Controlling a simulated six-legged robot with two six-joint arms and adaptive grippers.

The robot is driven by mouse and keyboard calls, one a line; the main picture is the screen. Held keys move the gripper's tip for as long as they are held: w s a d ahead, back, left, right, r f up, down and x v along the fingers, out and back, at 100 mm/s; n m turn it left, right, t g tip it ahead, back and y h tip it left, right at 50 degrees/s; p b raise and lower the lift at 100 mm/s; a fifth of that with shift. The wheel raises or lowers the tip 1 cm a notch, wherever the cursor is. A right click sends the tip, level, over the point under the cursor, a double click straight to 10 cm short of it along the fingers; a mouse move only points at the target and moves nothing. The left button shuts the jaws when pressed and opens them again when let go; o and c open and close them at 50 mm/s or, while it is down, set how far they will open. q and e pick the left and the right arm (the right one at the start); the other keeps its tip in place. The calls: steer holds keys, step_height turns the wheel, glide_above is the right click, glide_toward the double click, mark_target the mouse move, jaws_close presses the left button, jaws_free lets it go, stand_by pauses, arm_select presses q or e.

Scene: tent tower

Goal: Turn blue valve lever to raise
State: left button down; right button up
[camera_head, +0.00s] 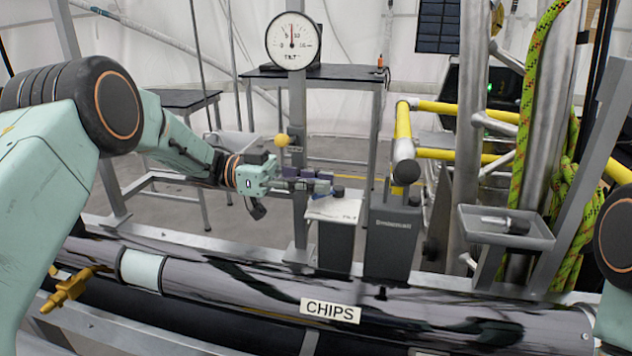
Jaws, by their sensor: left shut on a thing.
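My left arm comes in from the left, and its gripper (318,186) is at the top of a dark valve box (335,245) with a white label plate. The gripper is shut on the blue valve lever (323,187), a small dark blue piece mostly hidden by the fingers. A round dial gauge (293,41) marked TILT stands on a post behind, its needle pointing about straight up. My right gripper is not in view; only a part of my right arm shows at the right edge.
A grey box with a lever (393,240) stands just right of the valve box. A dark pipe labelled CHIPS (331,311) runs across the front. A tray (507,228) holds a small metal piece at right. Yellow rails (455,109) and rope (527,110) stand behind.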

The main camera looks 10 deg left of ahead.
arm_select(q)
steer(key=c, duration=1.2)
jaws_free()
steer(key=a, duration=1.2)
